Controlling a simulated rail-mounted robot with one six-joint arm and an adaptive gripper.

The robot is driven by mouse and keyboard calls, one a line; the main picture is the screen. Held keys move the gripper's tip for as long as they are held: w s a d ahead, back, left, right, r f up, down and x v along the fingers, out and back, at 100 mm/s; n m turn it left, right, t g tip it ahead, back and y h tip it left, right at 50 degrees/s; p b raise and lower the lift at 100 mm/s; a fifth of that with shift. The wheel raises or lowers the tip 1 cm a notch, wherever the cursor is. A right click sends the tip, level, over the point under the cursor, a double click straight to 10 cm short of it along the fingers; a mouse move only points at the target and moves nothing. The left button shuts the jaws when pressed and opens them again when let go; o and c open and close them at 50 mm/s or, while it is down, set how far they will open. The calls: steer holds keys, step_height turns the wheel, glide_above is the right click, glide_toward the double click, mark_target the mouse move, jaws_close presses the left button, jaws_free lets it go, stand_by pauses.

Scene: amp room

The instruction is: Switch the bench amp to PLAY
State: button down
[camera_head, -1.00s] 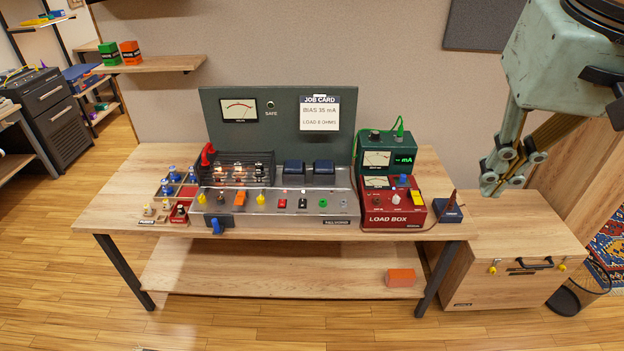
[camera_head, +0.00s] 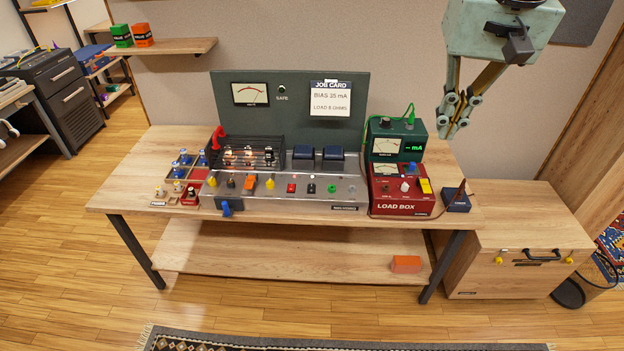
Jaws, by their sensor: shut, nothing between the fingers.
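The bench amp is a silver chassis (camera_head: 240,201) on the workbench, with a dark green back panel (camera_head: 290,115) behind it. A row of coloured knobs and switches runs along its front, including an orange switch (camera_head: 249,183), a red switch (camera_head: 291,188) and a black switch (camera_head: 311,188). Labels by these controls are too small to read, so I cannot tell which one is marked PLAY. Glowing tubes sit under a black cage (camera_head: 246,156). My gripper (camera_head: 451,122) is shut and empty at the upper right, appearing above and right of the amp, apart from it.
The red load box (camera_head: 402,208) and green mA meter (camera_head: 397,145) stand right of the amp. A wooden cabinet (camera_head: 525,220) stands farther right. A patterned rug (camera_head: 340,344) lies in front.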

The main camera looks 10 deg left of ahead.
steer(key=w+a+f+p, duration=0.1)
steer(key=w+a+f, duration=0.1)
steer(key=w+a, duration=0.25)
steer(key=w+a+f, duration=0.3)
steer(key=w, duration=0.3)
steer(key=n+g+p, duration=0.1)
steer(key=g+p, duration=0.1)
steer(key=p, duration=0.1)
glide_above(312, 184)
steer(key=s, duration=0.2)
step_height(312, 184, down, 26)
steer(key=shift+s+d+f, duration=0.15)
steer(key=shift+d+f, duration=0.05)
steer(key=shift+d, duration=0.05)
steer(key=shift+f, duration=0.1)
steer(key=f, duration=0.4)
steer(key=w+f, duration=0.1)
steer(key=f, duration=0.8)
steer(key=shift+w+a, duration=0.15)
steer(key=shift+w, duration=0.1)
steer(key=shift+f, duration=0.3)
steer(key=shift+w+f+b, duration=0.1)
steer(key=shift+f+b, duration=0.05)
steer(key=shift+b, duration=0.15)
